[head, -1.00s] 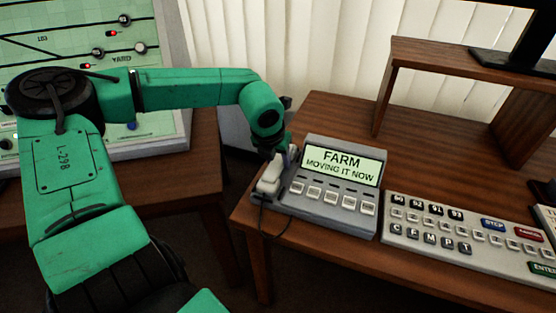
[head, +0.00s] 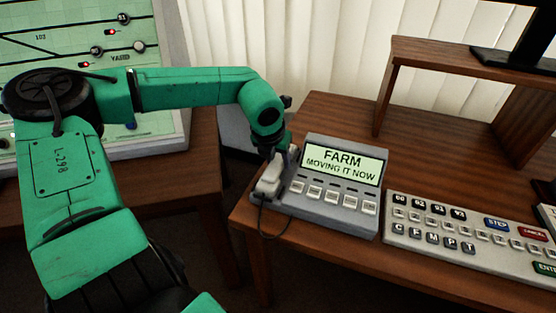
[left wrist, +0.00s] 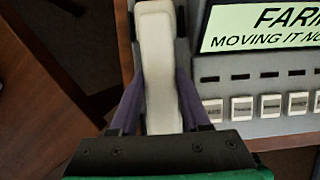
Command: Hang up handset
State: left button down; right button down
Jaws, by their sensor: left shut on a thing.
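The white handset (head: 270,180) is at the left side of the grey telephone unit (head: 330,208), whose screen reads "FARM MOVING IT NOW". In the left wrist view the handset (left wrist: 158,60) lies lengthwise over the left edge of the phone unit (left wrist: 240,88), by dark cradle pieces at its upper end. My left gripper (head: 278,160) is shut on the handset, with a finger on each side of it, as the left wrist view (left wrist: 160,105) shows. Whether the handset rests fully in the cradle cannot be told. My right gripper is not in view.
A grey keypad panel (head: 470,240) lies right of the phone on the wooden desk (head: 330,120). A wooden shelf (head: 440,55) stands behind. A dark cord (head: 262,222) hangs over the desk's front left edge. A green track panel (head: 120,40) stands at the left.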

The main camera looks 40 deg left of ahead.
pick_arm(q)
jog(key=shift+c, duration=1.4)
grip_release()
jog(key=v, duration=1.4)
jog(key=shift+r, duration=0.3)
jog(key=shift+d+p, duration=0.1)
jog(key=shift+p, duration=0.25)
